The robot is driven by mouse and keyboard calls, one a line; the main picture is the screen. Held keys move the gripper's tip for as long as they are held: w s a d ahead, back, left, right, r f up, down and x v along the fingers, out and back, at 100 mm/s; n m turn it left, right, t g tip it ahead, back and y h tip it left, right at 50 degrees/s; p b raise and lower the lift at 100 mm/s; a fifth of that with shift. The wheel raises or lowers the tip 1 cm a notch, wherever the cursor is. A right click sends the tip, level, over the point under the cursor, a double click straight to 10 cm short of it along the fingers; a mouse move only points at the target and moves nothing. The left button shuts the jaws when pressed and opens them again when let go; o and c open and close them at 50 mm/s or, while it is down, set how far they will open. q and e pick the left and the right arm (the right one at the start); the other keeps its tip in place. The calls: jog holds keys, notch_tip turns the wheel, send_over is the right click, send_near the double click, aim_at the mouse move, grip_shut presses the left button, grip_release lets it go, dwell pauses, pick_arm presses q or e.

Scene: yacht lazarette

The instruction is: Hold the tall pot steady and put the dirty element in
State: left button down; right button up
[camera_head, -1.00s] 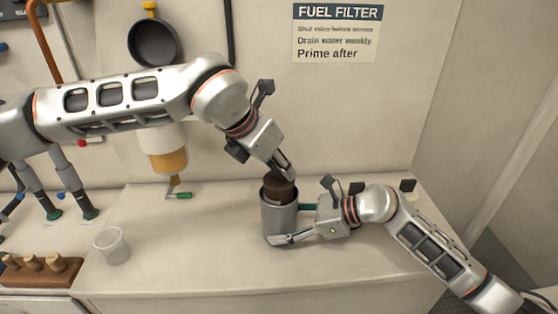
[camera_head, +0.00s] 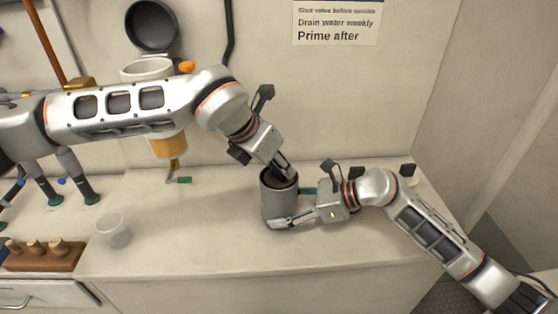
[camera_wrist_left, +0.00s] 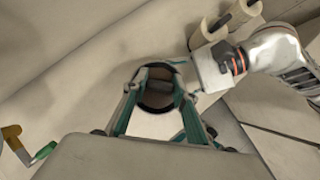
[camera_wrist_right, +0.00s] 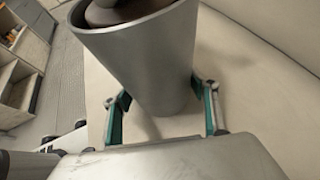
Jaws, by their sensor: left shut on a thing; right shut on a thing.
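The tall grey metal pot (camera_head: 278,208) stands upright on the counter. My right gripper (camera_head: 298,206) is shut on its sides; the pot also fills much of the right wrist view (camera_wrist_right: 150,65) between the teal fingers. The dark brown dirty element (camera_head: 275,183) is down inside the pot's mouth, mostly hidden by the wall. My left gripper (camera_head: 285,173) reaches down from the upper left and is shut on the element's top, its fingertips at the rim. In the left wrist view the dark element (camera_wrist_left: 160,92) shows between the fingers.
A clear cup (camera_head: 115,231) and a wooden block with pegs (camera_head: 45,256) stand at the left. A filter with an amber bowl (camera_head: 168,146) hangs on the wall behind my left arm, with a green-handled drain (camera_head: 180,180) below. The counter in front of the pot is clear.

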pick_arm(q)
jog(key=c, duration=1.5)
grip_release()
jog(key=v, duration=1.2)
jog(key=shift+w, duration=0.1)
pick_arm(e)
jog(key=o, duration=1.1)
jog(key=shift+c, duration=0.2)
jog(key=shift+d, duration=0.1)
